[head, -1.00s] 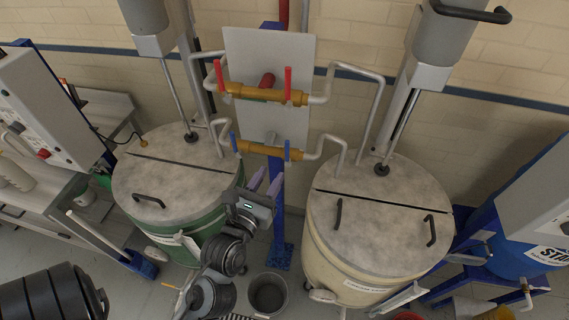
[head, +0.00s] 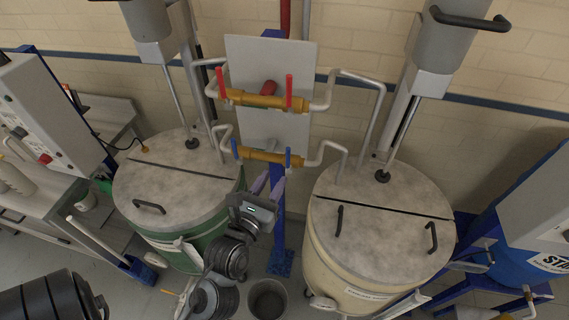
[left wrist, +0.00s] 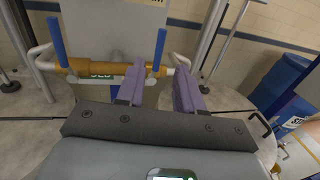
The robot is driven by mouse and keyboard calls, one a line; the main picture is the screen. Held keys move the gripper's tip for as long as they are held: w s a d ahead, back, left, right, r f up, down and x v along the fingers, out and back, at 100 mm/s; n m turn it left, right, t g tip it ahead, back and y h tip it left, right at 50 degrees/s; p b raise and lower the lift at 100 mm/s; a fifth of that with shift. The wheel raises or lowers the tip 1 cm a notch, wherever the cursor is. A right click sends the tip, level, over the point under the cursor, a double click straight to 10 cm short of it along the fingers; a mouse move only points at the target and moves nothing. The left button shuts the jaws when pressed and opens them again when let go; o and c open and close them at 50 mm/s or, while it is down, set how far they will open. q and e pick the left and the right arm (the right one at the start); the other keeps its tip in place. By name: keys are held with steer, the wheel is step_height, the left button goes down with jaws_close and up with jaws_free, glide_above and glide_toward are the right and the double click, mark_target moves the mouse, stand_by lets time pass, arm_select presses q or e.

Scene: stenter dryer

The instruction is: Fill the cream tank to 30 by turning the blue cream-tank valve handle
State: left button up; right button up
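The cream tank (head: 325,245) stands right of centre in the head view, under a grey lid. The right-hand blue valve handle (head: 288,158) stands upright on the lower brass pipe (head: 262,155), on the cream tank's side; in the left wrist view this handle (left wrist: 160,48) is upright just beyond the fingertips. A second blue handle (head: 235,149) is at the pipe's left end. My left gripper (head: 269,181) has two purple fingers spread apart. It is open and empty, just below and in front of the right-hand blue handle. No tank level reading is legible. My right gripper is out of view.
Two red handles (head: 289,92) stand on the upper brass pipe (head: 255,100). The green tank (head: 205,243) is to the left, close to my left arm. A grey backing panel (head: 250,60) is behind the pipes. A dark bucket (head: 268,298) stands on the floor.

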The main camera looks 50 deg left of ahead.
mark_target(287, 157)
arm_select(q)
steer(key=shift+b+x, duration=0.55)
steer(key=shift+x, duration=4.4)
steer(key=shift+r, duration=0.1)
jaws_close()
